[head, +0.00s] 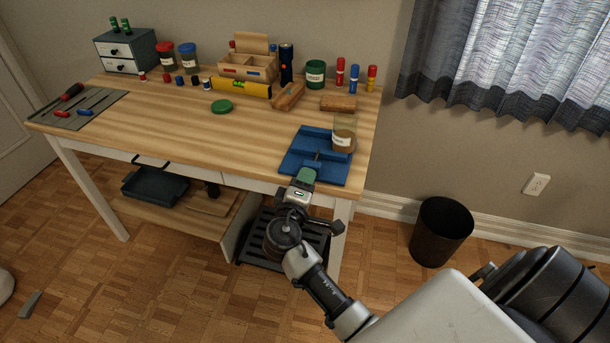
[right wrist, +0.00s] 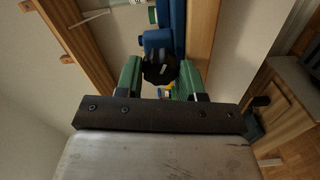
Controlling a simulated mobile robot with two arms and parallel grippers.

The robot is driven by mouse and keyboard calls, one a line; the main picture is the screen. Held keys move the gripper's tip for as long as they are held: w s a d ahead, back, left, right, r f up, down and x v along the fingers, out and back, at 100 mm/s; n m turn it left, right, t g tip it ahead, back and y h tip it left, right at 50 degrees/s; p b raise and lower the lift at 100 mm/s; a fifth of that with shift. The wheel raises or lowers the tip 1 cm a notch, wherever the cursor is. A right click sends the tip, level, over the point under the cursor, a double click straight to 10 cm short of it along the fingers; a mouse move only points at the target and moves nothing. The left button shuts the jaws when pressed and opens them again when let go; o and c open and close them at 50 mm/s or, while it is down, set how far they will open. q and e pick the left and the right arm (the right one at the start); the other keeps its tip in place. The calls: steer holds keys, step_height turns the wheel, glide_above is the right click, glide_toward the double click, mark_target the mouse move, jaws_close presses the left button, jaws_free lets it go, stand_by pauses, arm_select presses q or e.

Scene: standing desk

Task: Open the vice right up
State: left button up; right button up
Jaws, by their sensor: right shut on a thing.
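The blue vice (head: 327,169) sits at the front right corner of the wooden desk. A see-through jar (head: 343,134) with a pale label and brown contents stands upright at its back part; I cannot tell whether the jaws touch it. My right gripper (head: 306,174), with green fingers, is at the vice's front, over the desk's front edge. In the right wrist view the right gripper (right wrist: 160,78) is shut on a black knob (right wrist: 159,69) in front of the blue vice body (right wrist: 172,28). The gap between the vice jaws is not clear. My left gripper is out of view.
A wooden block (head: 338,103) and a brown brush (head: 288,96) lie behind the vice. Bottles and a wooden caddy (head: 246,67) line the back. A black bin (head: 441,231) stands on the floor at right. The desk's front middle is clear.

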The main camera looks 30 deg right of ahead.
arm_select(q)
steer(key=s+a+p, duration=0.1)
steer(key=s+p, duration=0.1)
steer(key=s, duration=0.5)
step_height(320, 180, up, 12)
steer(key=p, duration=1.2)
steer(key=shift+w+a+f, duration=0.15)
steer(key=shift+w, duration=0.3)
arm_select(e)
steer(key=shift+s+f+n, duration=0.1)
steer(key=shift+f+n, duration=0.05)
steer(key=shift+n, duration=4.85)
steer(key=shift+s+f+n, duration=0.1)
steer(key=shift+n, duration=4.9)
steer(key=shift+f, duration=0.1)
steer(key=o, duration=0.9)
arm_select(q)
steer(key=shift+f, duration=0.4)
arm_select(e)
steer(key=v, duration=1)
steer(key=shift+s+a, duration=0.15)
steer(key=shift+a, duration=0.15)
